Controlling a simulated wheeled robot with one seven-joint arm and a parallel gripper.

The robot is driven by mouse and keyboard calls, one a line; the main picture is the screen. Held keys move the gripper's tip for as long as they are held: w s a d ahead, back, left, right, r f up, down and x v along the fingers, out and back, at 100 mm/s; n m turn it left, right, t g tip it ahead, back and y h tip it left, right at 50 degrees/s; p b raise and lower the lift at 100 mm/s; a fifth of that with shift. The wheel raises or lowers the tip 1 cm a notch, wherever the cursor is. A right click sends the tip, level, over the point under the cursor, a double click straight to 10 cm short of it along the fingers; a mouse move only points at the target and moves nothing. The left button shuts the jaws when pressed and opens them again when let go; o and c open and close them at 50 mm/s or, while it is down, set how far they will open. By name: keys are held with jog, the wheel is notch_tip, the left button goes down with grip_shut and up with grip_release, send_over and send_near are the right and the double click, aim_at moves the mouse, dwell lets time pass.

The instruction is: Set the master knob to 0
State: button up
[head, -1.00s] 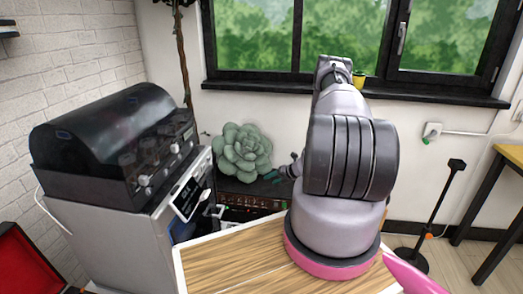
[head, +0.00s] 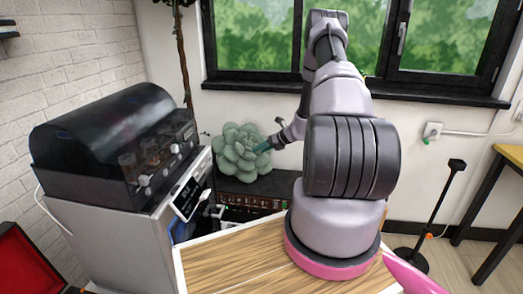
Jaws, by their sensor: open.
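I cannot tell which knob is the master knob. Small pale knobs (head: 144,180) sit on the front of the dark-hooded machine (head: 100,130) at the left. A dark unit with a row of small red marks (head: 250,204) stands low behind the wooden top; its details are too small to read. My gripper (head: 262,148), with teal fingers, is in front of the grey-green succulent (head: 236,158), above the dark unit and to the right of the machine. It is open, and I see nothing held in it. It appears apart from every knob.
A wooden top with a white edge (head: 225,262) lies in front. A small dark display (head: 187,200) is on the machine's side. A black stand (head: 435,210) and a yellow table (head: 510,152) are at the right. A red case (head: 25,262) is at lower left. Windows are behind.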

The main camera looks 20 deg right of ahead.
dwell(0.3)
jog(key=m+h, duration=0.1)
jog(key=m, duration=0.5)
send_over(265, 204)
jog(key=s+d, duration=0.2)
jog(key=s, duration=0.2)
notch_tip(265, 204, down, 15)
jog(key=s+d+f+m+h, duration=0.2)
jog(key=s+f+m, duration=0.2)
jog(key=f, duration=0.6)
jog(key=x, duration=1)
jog(key=shift+w+a, duration=0.2)
jog(key=shift+a, duration=0.15)
grip_shut()
